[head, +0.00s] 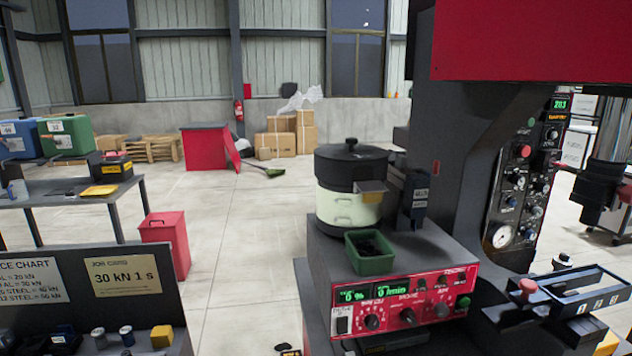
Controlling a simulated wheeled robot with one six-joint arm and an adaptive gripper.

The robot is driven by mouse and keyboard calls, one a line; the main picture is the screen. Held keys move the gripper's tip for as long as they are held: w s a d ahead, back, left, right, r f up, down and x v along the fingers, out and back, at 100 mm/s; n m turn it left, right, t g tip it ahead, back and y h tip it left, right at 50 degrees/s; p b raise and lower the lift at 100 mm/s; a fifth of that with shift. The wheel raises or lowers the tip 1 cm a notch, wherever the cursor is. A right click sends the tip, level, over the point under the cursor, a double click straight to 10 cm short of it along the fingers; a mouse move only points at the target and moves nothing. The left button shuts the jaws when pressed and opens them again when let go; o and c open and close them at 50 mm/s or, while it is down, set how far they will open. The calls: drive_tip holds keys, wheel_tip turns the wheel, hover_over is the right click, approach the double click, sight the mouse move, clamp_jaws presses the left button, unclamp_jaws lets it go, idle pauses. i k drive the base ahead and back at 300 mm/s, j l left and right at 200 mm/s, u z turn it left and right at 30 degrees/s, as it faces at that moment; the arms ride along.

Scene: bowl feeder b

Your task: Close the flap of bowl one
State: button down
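A bowl feeder (345,207) with a cream body, a black band and a black knobbed lid stands on a grey cabinet with a red control panel. It is the only bowl I can make out, and I see no number on it. A small tan-grey plate (371,187), which looks like the flap, juts from its right front side. I cannot tell how far open it is.
A green bin (369,255) of dark parts sits before the bowl. A dark block (413,197) stands right of it. The floor left of the cabinet is mostly clear.

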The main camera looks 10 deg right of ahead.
sight(373, 191)
drive_tip(key=i+j+u, duration=0.45)
drive_tip(key=i+j, duration=0.35)
drive_tip(key=i, duration=0.05)
